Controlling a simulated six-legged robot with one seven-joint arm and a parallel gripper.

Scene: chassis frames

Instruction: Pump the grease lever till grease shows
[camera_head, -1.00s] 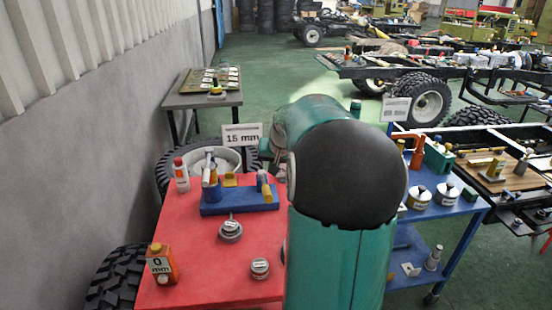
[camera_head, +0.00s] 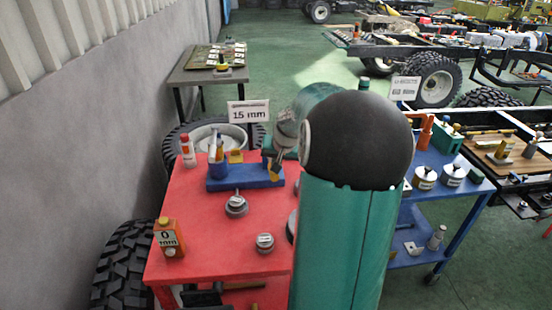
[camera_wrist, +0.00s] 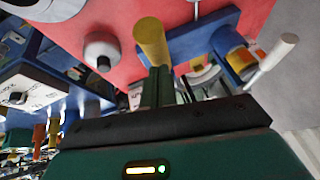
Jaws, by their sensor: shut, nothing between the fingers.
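The blue fixture (camera_head: 230,183) sits on the red table. A yellow-ended handle (camera_head: 274,171) shows at its right end. In the wrist view a yellow cylinder (camera_wrist: 151,40) stands just beyond my fingertips, in front of the blue base (camera_wrist: 205,38); I cannot tell whether they touch it. At the fixture's left end a pale rod (camera_head: 212,150) rises by a blue cylinder (camera_head: 217,168); a pale rod also shows in the wrist view (camera_wrist: 272,62). My gripper (camera_wrist: 160,85) is shut and empty. In the head view my arm hides most of it. I see no clear grease.
Two round grey metal pieces (camera_head: 236,205) (camera_head: 265,242), an orange can (camera_head: 169,237) and a white bottle with a red cap (camera_head: 188,151) stand on the red table (camera_head: 205,248). A blue cart (camera_head: 459,208) stands at the right.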

